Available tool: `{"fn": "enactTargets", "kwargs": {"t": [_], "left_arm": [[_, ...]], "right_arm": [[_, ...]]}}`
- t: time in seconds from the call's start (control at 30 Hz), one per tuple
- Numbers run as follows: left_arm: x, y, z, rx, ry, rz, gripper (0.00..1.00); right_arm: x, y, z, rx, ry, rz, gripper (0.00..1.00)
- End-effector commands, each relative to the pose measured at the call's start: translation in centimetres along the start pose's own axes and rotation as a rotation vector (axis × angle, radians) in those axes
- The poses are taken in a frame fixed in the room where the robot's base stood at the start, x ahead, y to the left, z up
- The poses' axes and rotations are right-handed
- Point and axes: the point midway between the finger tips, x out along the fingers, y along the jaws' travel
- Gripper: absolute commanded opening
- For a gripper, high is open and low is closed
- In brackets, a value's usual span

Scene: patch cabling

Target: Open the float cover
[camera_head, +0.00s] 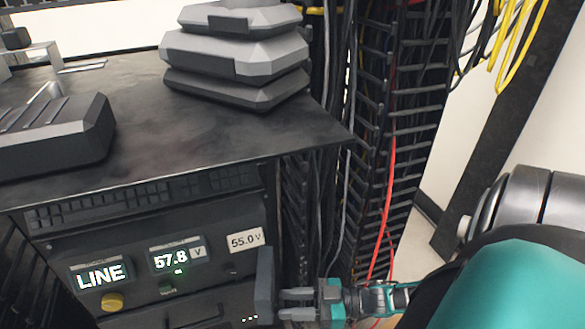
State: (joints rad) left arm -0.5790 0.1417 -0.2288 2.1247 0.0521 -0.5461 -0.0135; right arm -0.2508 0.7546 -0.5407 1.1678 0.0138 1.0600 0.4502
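A dark grey panel (265,286) stands out edge-on at the right end of the front of a dark equipment unit (215,290). It may be the float cover, but I read no label on it. My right gripper (283,304) comes in from the right with its two fingers pointing left at this panel. The fingers are apart with a gap between them and nothing seen in it. Their tips are close to the panel's right side; I cannot tell whether they touch it. My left gripper is not seen.
The unit's front shows LINE (100,274), 57.8 V (171,260) and 55.0 V (245,240) readouts and a yellow knob (112,301). Stacked grey cases (235,55) sit on the dark top (190,130). Cable racks (400,110) with a red cable (388,200) stand behind my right gripper.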

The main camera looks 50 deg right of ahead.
Motion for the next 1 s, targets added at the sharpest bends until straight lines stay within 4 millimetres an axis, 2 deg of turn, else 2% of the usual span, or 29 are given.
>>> {"fn": "enactTargets", "kwargs": {"t": [0.03,0.13,0.37,0.47,0.57,0.8,1.0], "left_arm": [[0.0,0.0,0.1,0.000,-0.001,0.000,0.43],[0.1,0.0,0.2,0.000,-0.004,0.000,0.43],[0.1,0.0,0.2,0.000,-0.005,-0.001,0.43],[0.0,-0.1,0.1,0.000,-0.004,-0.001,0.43],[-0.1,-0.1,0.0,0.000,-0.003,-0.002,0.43],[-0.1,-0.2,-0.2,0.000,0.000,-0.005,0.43],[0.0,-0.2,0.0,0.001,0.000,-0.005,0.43]], "right_arm": [[0.0,0.0,0.0,0.000,0.001,0.000,0.41],[0.0,0.0,0.0,0.000,0.001,0.000,0.49],[-0.1,0.0,-0.1,0.000,0.002,-0.001,0.49],[-0.7,-0.1,0.0,0.001,0.000,-0.001,0.49],[-2.1,-0.1,0.0,0.001,-0.001,-0.001,0.49],[-7.5,0.0,0.1,0.000,-0.003,0.000,0.49],[-11.1,0.0,0.1,0.000,-0.002,0.001,0.49]]}}
